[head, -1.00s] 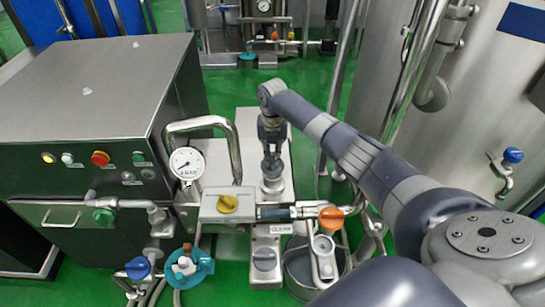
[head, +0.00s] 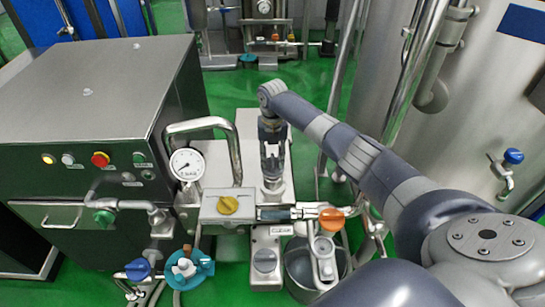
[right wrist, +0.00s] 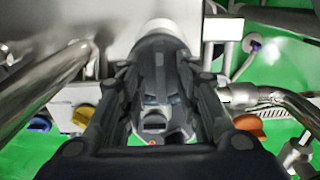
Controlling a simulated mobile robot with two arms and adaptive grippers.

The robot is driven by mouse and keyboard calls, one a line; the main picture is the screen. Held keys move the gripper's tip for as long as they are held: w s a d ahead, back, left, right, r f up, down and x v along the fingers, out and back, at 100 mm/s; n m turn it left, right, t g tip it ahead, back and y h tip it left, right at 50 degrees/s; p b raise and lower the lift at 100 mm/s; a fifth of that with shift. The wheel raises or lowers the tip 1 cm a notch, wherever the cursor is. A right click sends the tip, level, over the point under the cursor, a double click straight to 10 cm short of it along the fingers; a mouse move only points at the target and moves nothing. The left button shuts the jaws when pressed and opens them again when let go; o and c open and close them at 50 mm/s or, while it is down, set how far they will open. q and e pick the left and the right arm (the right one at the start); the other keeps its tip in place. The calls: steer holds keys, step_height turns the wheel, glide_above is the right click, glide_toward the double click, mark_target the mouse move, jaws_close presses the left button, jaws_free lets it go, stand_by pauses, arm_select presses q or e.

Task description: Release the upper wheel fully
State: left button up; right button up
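The upper wheel (head: 272,185) is a grey round knob on the upper part of the light metal panel in the head view. My right gripper (head: 272,163) hangs over it, pointing down, with a bright gap between its fingers. In the right wrist view, the fingers of the right gripper (right wrist: 158,115) stand apart. The grey upper wheel (right wrist: 155,124) shows between them. I cannot tell whether a fingertip still touches its side. A second grey wheel (head: 264,261) sits lower on the panel. My left gripper is not in view.
A yellow knob (head: 228,204), a pressure gauge (head: 187,164) and a curved pipe (head: 202,125) stand close to the left. An orange handle (head: 331,219) and a metal bucket (head: 300,263) are to the lower right. A steel tank (head: 490,100) stands at right.

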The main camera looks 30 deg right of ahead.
mark_target(272, 160)
step_height(272, 160, up, 12)
stand_by(0.6)
steer(key=shift+f, duration=0.1)
